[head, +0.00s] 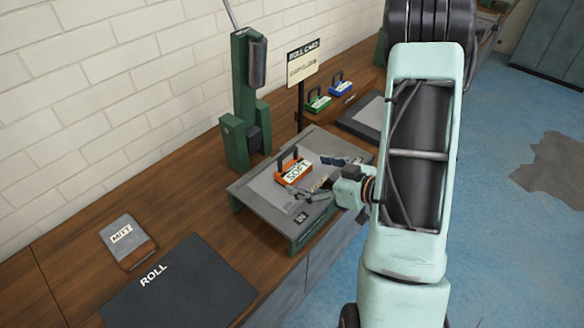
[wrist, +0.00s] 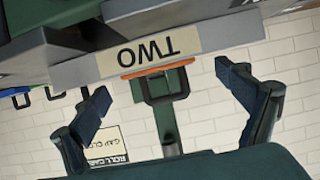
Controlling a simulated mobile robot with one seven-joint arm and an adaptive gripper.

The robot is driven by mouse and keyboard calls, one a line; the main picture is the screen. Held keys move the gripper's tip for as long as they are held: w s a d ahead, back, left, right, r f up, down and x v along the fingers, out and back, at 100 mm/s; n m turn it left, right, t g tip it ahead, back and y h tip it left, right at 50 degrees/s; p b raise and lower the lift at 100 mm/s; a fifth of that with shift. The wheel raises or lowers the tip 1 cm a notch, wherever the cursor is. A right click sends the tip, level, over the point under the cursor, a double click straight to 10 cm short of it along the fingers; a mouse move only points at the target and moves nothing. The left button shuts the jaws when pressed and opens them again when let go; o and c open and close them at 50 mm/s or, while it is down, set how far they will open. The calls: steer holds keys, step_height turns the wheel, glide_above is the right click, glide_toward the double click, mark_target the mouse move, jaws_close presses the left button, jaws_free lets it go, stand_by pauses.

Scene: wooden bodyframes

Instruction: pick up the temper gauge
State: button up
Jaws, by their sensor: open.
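The orange block with a black handle and a white SOFT label (head: 294,172), which I take to be the temper gauge, sits on the grey top of a low stand (head: 262,206). My gripper (head: 312,177) is open just to its right, with its fingers pointing toward it. In the upside-down wrist view, the two spread fingers of my gripper (wrist: 163,82) frame the block's dark handle (wrist: 166,88). The orange edge (wrist: 160,69) shows behind a beige strip marked TWO (wrist: 150,51), which hides its lower part. The fingers appear apart from it.
A green upright machine (head: 245,110) stands behind the stand. Green (head: 318,101) and blue (head: 341,86) handled blocks sit farther back near a ROLL CARD sign (head: 303,62). A dark ROLL mat (head: 190,285) and a MITT pad (head: 127,241) lie at the near left.

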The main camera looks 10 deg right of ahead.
mark_target(296, 170)
steer(key=shift+p+x, duration=0.45)
steer(key=shift+x, duration=2.7)
steer(key=shift+w+d, duration=0.1)
steer(key=shift+c, duration=0.5)
steer(key=c, duration=1.3)
steer(key=shift+c, duration=0.8)
steer(key=shift+r, duration=0.15)
